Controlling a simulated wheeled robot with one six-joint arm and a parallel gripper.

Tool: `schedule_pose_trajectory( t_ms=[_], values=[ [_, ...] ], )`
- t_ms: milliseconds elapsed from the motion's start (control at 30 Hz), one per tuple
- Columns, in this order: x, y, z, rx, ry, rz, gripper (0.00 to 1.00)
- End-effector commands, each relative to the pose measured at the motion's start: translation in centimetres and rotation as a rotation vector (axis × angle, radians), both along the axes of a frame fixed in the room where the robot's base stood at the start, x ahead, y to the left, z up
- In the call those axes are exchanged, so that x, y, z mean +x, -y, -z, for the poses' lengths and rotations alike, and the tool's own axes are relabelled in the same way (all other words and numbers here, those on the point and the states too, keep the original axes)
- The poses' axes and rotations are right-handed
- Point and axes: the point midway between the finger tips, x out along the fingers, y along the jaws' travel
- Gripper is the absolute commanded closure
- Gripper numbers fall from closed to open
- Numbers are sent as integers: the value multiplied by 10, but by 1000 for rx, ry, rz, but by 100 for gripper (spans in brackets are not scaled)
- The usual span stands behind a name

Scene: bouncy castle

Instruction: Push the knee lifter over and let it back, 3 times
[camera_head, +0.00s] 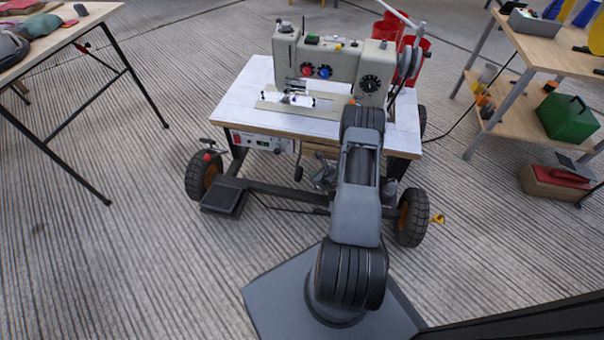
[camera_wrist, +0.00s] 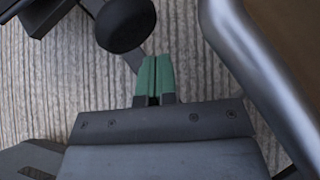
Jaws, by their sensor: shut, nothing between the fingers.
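The knee lifter (camera_wrist: 124,25) appears to be the dark round pad on a thin grey bar at the top of the wrist view. My gripper (camera_wrist: 154,75) has green fingertips, pressed together with nothing between them. Its tips are just below and right of the pad; I cannot tell whether they touch it. The sewing machine (camera_head: 335,65) stands on the white tabletop (camera_head: 250,100).
A thick silver-grey tube (camera_wrist: 255,70) passes close on the right of my gripper. The sewing table has wheels (camera_head: 203,175) and a foot pedal (camera_head: 224,198) at its front left. A workbench (camera_head: 545,45) is at right, another table (camera_head: 60,32) at left.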

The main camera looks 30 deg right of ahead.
Motion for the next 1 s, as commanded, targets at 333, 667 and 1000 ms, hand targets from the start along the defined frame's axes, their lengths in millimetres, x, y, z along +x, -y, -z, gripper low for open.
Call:
schedule_pose_trajectory(
  t_ms=[333,667,1000],
  values=[
    [8,-9,1,1,0,1,100],
    [8,-9,0,1,0,1,100],
    [8,-9,0,1,1,1,100]
  ],
)
